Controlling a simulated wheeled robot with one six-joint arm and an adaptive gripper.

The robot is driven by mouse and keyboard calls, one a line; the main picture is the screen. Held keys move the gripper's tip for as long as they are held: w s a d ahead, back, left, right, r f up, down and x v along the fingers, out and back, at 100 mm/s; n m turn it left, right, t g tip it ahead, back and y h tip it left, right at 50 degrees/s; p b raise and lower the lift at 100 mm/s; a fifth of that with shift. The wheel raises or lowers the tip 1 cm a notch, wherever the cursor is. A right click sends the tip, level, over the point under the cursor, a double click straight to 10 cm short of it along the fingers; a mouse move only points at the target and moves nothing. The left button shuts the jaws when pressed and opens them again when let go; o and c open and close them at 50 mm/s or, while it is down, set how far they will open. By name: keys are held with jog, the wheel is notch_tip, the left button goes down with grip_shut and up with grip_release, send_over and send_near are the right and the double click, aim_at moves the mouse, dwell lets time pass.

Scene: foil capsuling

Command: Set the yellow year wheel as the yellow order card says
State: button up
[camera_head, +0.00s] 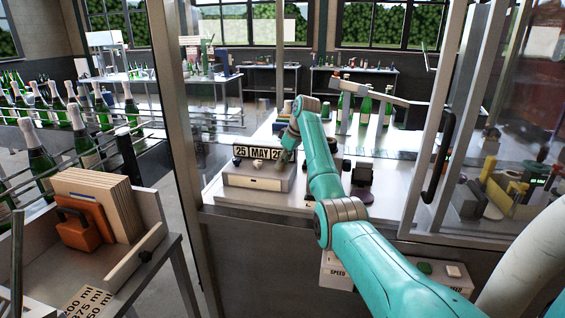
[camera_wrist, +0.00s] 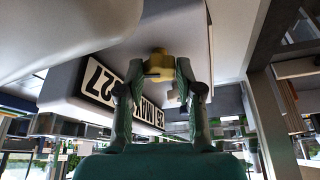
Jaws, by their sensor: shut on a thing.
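The date block (camera_head: 257,180) is a grey box on the machine deck, with black-and-white windows on top reading 25, MAY and a year partly hidden by my arm. In the wrist view, tilted over, the year window (camera_wrist: 100,83) looks like 27. The yellow year wheel (camera_wrist: 159,63) is a small knob on the block's face. My gripper (camera_wrist: 160,72) is shut on the wheel, one finger on each side. In the head view my arm hides the wheel and most of the gripper. I cannot make out a yellow order card in either view.
A pale knob (camera_head: 258,162) sits on the block left of my arm. Dark round fixtures (camera_head: 361,174) stand right of my arm. A metal post (camera_head: 178,130) and a clear door with a black handle (camera_head: 438,157) flank the opening. Bottles (camera_head: 365,106) stand behind.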

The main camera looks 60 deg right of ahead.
jog(key=shift+d+n+y, duration=0.1)
jog(key=shift+n+y, duration=0.3)
jog(key=shift+n, duration=0.7)
jog(key=o, duration=1.2)
jog(key=shift+c, duration=0.2)
jog(key=v, duration=1.2)
jog(key=shift+w, duration=0.2)
